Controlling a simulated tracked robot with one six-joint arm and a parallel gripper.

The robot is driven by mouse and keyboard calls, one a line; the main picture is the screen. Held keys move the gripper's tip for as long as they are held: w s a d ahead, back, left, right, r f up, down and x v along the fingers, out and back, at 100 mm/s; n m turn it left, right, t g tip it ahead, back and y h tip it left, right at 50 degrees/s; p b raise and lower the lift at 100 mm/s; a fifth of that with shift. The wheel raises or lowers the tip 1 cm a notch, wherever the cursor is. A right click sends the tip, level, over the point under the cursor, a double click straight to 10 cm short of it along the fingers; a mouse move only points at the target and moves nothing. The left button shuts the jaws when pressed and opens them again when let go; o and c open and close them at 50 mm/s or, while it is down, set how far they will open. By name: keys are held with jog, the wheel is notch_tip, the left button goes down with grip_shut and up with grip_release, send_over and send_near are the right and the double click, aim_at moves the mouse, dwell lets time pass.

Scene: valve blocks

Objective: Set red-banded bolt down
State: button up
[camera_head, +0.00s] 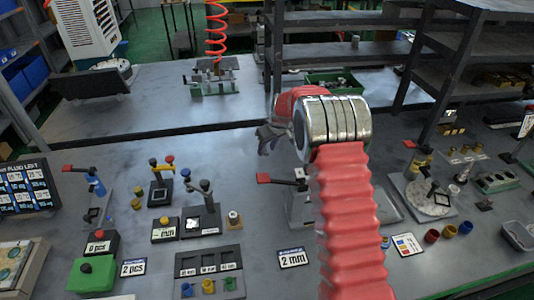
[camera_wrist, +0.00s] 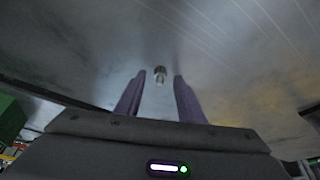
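In the wrist view, my gripper (camera_wrist: 158,78) has its two purplish fingers apart. A small bolt-like piece (camera_wrist: 160,76) with a dark top and a pale lower part shows between the fingertips, with a gap on both sides. I cannot tell whether it is between the fingers or beyond them, and no red band can be made out on it. In the head view, my gripper (camera_head: 268,138) is a dark shape over the bench, partly hidden behind my red arm. No red-banded bolt can be picked out there.
A dark block (camera_head: 209,271) with coloured pieces in front stands on the near bench. A "2 mm" card (camera_head: 293,258) lies beside it. A red-handled fixture (camera_head: 297,200) stands partly behind my arm. A round pale plate (camera_head: 428,198) is at right. Bare bench shows left of my gripper.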

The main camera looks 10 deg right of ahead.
aim_at(268, 153)
jog(key=shift+c, duration=0.4)
grip_shut()
jog(key=shift+r, duration=0.1)
notch_tip(268, 153, up, 10)
dwell(0.6)
dwell(0.5)
